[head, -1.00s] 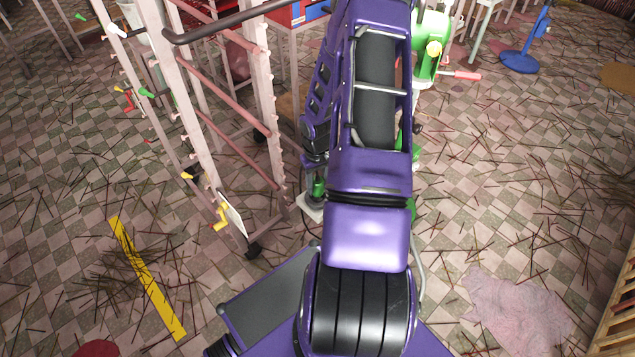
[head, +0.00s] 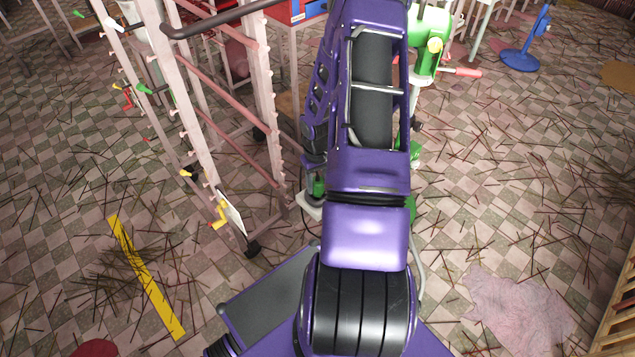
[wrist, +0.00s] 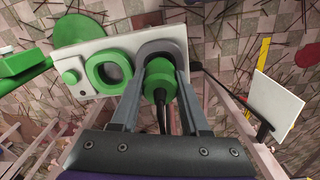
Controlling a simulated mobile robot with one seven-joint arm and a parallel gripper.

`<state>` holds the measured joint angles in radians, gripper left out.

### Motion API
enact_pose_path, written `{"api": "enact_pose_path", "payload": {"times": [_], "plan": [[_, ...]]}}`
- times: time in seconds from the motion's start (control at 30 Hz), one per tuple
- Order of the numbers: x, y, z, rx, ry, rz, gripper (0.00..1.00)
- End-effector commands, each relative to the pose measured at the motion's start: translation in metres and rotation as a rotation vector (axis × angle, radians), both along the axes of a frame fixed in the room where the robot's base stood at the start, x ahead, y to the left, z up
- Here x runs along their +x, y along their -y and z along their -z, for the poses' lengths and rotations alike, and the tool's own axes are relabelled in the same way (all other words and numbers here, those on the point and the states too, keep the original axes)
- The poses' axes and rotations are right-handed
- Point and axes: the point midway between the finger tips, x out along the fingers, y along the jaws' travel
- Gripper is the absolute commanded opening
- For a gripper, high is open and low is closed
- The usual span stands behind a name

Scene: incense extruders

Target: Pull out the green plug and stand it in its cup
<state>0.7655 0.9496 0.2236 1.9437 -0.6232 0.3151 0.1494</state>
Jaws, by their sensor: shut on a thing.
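In the wrist view, the green plug (wrist: 158,82) is between the two fingers of my gripper (wrist: 161,92), which is shut on it. A black cable runs from the plug down between the fingers. Just beyond the plug is a grey rounded rim (wrist: 162,47) on a white plate (wrist: 78,43). I cannot tell whether the plug is still seated there or clear of it. Left of it on the plate is an open green ring (wrist: 95,73), possibly the cup, empty as far as I see.
A pale rack (head: 198,150) with pegs and coloured handles stands close on the left. A green machine (head: 428,45) is behind my arm. A white card (wrist: 272,105) shows at the right of the wrist view. Floor with scattered sticks lies open to the right.

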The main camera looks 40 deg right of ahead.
Motion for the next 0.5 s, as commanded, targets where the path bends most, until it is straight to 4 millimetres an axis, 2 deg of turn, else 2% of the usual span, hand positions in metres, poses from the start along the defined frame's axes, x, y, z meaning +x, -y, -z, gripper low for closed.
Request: {"api": "enact_pose_path", "payload": {"times": [0.5], "plan": [[0.0, -0.0002, 0.0108, 0.0, -0.001, 0.0, 0.0]]}}
